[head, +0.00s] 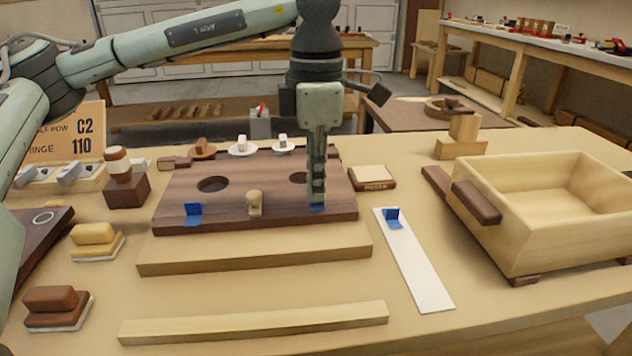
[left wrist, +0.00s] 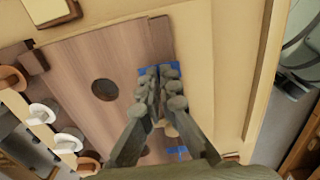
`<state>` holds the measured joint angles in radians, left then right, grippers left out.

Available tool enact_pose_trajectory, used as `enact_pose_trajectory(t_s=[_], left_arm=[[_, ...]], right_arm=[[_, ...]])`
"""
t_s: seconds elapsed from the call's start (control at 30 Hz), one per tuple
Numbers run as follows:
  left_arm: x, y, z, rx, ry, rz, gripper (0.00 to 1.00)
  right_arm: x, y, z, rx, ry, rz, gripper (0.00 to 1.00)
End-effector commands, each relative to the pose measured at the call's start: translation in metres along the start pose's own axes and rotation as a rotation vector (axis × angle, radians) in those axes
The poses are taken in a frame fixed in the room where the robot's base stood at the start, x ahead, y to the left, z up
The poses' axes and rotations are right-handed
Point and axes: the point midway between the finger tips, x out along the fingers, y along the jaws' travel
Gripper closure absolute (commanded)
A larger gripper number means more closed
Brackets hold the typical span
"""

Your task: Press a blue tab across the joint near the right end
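A dark brown board (head: 240,180) with round holes and a small knob (head: 255,203) lies on the bench, against a pale plank (head: 255,252) along its front edge. One blue tab (head: 193,213) sits at the board's front left; it also shows in the left wrist view (left wrist: 177,150). My left gripper (head: 317,200) points down at the board's front edge near the right end. Its fingers (left wrist: 161,75) are close together on another blue tab (left wrist: 146,72), which is mostly hidden behind them. My right gripper is not in view.
A wooden box (head: 510,235) with a dark handle stands at the right. Sanding blocks (head: 95,235) (head: 58,303) lie at the left, and a loose pale batten (head: 255,322) lies in front. Bare bench separates the board from the white strip.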

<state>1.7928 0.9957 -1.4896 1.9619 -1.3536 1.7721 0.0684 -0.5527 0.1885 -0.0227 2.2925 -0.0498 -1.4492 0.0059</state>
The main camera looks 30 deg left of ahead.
Motion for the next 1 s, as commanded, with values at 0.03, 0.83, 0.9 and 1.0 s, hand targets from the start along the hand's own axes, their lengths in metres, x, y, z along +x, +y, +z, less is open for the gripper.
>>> enact_pose_trajectory(t_s=[0.03, 0.83, 0.9, 1.0], left_arm=[[-0.0001, 0.0, 0.0001, 0.0, 0.0, 0.0, 1.0], [0.0063, -0.0001, 0.0, 0.0, 0.0, 0.0, 1.0], [0.0071, -0.0001, 0.0, 0.0, 0.0, 0.0, 1.0], [0.0083, -0.0001, 0.0, 0.0, 0.0, 0.0, 1.0]], right_arm=[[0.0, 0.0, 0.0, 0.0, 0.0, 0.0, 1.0], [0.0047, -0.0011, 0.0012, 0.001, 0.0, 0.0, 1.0], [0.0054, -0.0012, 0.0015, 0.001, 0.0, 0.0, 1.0], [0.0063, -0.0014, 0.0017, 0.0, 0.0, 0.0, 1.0]])
